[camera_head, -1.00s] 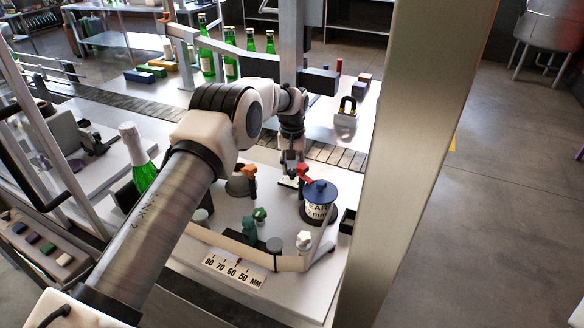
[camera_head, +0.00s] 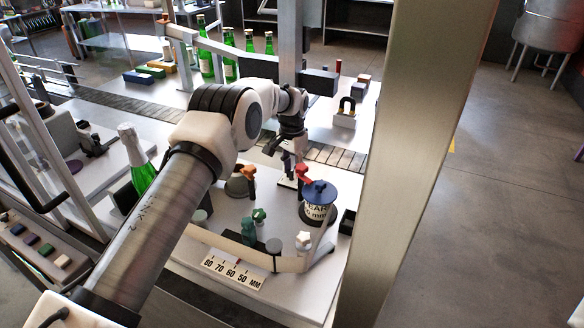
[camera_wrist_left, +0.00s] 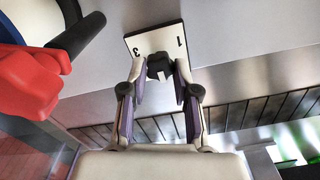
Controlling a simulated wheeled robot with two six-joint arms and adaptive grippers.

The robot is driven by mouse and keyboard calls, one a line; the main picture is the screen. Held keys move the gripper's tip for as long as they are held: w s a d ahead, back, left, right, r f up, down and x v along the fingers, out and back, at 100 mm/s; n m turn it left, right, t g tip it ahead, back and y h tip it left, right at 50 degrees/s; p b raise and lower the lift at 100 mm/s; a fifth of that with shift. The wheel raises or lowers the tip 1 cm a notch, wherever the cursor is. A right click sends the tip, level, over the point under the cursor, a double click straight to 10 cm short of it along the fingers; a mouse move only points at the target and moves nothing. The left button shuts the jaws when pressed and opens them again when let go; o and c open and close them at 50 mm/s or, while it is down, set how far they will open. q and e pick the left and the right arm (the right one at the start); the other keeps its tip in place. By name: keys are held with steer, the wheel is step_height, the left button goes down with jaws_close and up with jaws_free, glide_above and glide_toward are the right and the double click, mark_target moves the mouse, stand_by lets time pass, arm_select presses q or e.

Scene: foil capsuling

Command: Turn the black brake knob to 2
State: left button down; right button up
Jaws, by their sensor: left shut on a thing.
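The black brake knob (camera_wrist_left: 156,62) stands on a small white plate (camera_wrist_left: 134,41) marked 3 and 1 in the left wrist view. No 2 can be read; a white patch shows on the knob's near side. My left gripper (camera_wrist_left: 160,77) is shut on the knob, with a purple-padded finger on each side. In the head view my left gripper (camera_head: 286,160) is over the plate (camera_head: 287,183), and its fingers largely hide the knob. My right gripper is out of view.
A red-handled part (camera_head: 302,172) and a blue-topped drum (camera_head: 320,190) stand close to the right of the gripper. An orange-topped knob (camera_head: 249,174) is to the left. Green and white knobs (camera_head: 304,240) are in front, near a millimetre scale (camera_head: 233,272). The conveyor (camera_head: 335,155) runs behind.

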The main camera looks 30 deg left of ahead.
arm_select(q)
steer(key=shift+s+f, duration=0.15)
steer(key=shift+f, duration=0.05)
steer(key=c, duration=0.9)
jaws_free()
steer(key=shift+o, duration=0.2)
steer(key=shift+w, duration=0.2)
step_height(320, 180, up, 12)
